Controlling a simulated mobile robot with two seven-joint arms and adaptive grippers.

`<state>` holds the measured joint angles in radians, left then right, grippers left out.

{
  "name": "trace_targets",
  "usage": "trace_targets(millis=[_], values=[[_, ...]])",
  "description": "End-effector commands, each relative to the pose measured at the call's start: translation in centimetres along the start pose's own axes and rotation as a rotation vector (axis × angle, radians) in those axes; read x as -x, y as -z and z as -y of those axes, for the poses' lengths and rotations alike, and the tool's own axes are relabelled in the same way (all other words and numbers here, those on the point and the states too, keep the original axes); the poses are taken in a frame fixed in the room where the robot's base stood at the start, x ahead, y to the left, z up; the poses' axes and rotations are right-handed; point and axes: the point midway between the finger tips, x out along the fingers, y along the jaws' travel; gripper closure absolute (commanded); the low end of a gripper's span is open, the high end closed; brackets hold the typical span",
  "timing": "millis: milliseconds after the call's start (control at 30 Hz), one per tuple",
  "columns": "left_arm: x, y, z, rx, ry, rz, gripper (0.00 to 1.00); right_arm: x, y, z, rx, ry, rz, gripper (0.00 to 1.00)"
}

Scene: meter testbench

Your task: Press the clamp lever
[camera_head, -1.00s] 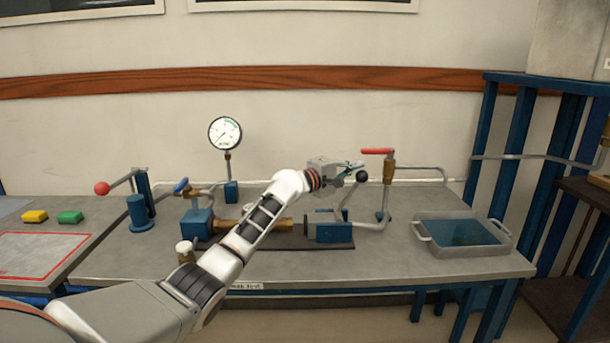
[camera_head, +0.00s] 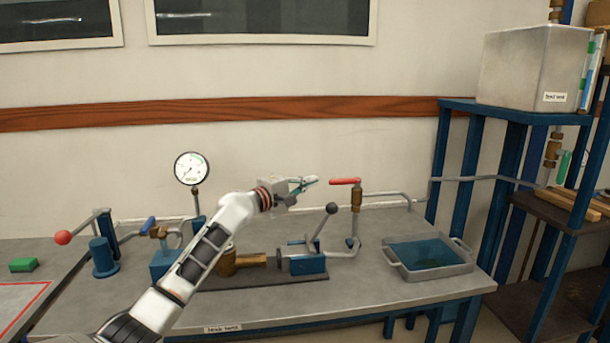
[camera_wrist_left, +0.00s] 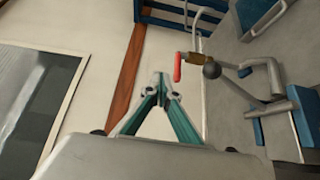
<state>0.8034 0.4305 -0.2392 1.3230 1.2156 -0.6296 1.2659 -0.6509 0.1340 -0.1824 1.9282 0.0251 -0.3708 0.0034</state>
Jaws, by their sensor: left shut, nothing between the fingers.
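The clamp lever, a grey rod with a black ball knob (camera_head: 331,208), leans up and right from the blue clamp block (camera_head: 308,264) on the bench. In the left wrist view its ball (camera_wrist_left: 211,70) shows right of my fingertips. My left gripper (camera_head: 312,181) is shut and empty. In the head view it appears above and a little left of the ball, with a visible gap. The left wrist view shows its green-sided fingers (camera_wrist_left: 163,92) meeting at the tips. My right gripper is not in view.
A red-handled valve (camera_head: 345,182) on a pipe stands just right of the lever; its handle (camera_wrist_left: 178,67) is near my fingertips in the wrist view. A pressure gauge (camera_head: 192,168) stands left. A water tray (camera_head: 440,273) sits at the bench's right end.

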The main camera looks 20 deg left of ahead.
Motion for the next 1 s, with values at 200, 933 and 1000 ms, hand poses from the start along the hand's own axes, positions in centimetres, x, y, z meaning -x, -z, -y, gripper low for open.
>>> trace_targets(millis=[200,933,1000], values=[[1.8,-0.4,-1.5,0.000,0.000,0.000,1.00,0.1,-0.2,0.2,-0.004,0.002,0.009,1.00],[2.4,-1.2,-0.5,-0.032,0.021,0.004,1.00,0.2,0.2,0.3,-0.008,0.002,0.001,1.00],[2.8,-2.3,1.6,-0.092,0.053,0.011,1.00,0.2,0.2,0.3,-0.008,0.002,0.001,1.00]])
